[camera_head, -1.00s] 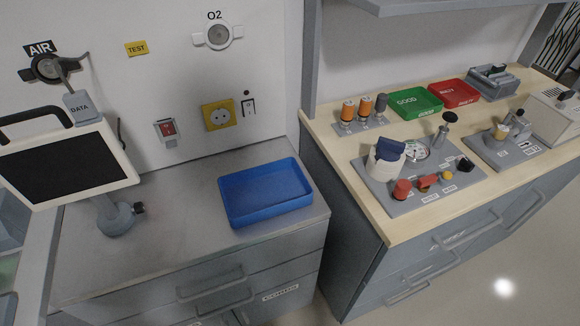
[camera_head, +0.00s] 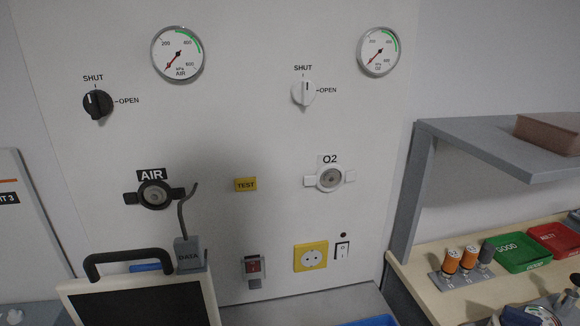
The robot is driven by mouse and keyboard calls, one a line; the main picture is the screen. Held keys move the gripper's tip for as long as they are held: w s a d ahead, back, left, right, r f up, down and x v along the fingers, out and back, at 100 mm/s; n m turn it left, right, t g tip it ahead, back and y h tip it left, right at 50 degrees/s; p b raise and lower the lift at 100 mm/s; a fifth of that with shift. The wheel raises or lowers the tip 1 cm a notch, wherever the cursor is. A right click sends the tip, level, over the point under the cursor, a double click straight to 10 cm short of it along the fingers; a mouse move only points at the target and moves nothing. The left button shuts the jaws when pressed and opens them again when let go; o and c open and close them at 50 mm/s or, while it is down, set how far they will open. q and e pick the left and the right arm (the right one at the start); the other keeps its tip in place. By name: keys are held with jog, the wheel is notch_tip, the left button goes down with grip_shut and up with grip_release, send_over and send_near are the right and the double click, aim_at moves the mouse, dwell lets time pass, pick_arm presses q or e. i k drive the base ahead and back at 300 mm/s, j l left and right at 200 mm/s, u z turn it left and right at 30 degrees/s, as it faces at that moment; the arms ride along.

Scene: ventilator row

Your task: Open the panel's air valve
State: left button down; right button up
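The air valve is a black knob (camera_head: 98,104) on the white wall panel, at the upper left. Its white mark points up towards the SHUT label (camera_head: 93,78); the OPEN label (camera_head: 129,100) is to its right. The AIR gauge (camera_head: 178,54) is above and right of the knob, with its red needle pointing down-left at the low end of the scale. The black AIR outlet (camera_head: 154,195) is below the knob. Neither of my grippers is in view.
A white O2 knob (camera_head: 304,92), O2 gauge (camera_head: 379,52) and O2 outlet (camera_head: 330,179) are on the panel's right. A monitor (camera_head: 145,296) with a black handle stands below the AIR outlet. A grey shelf (camera_head: 480,140) juts out at right. The wall around the black knob is clear.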

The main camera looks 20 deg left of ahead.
aim_at(98, 103)
jog(key=u, duration=1.55)
